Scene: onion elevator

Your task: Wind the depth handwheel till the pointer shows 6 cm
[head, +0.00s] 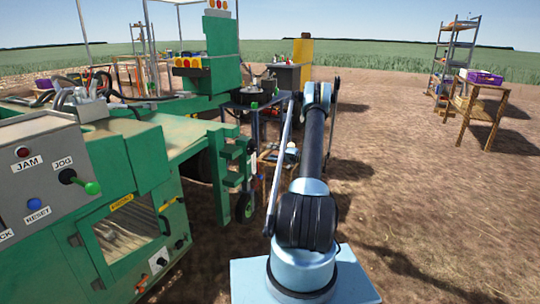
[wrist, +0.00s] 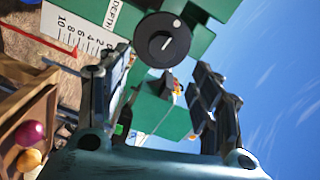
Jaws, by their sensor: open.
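In the wrist view, a round black wheel (wrist: 160,40) with a short white mark on its face sits on a green part of the machine. A white scale plate (wrist: 84,22) labelled DEPTH is to its left, with numbers from 10 down to 0. A thin red strip (wrist: 38,38) runs beside the scale; I cannot tell whether it is the pointer, nor its reading. My gripper (wrist: 160,70) is open, its dark fingers spread below and to both sides of the wheel. No contact is visible. In the head view my gripper cannot be made out.
In the wrist view, a wooden crate (wrist: 28,100) with a purple onion (wrist: 31,133) and a yellow onion (wrist: 29,160) is at the left. In the head view, a control panel (head: 50,180) is at the left, and a shelf rack (head: 455,55) and wooden table (head: 478,103) stand right, beyond open soil.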

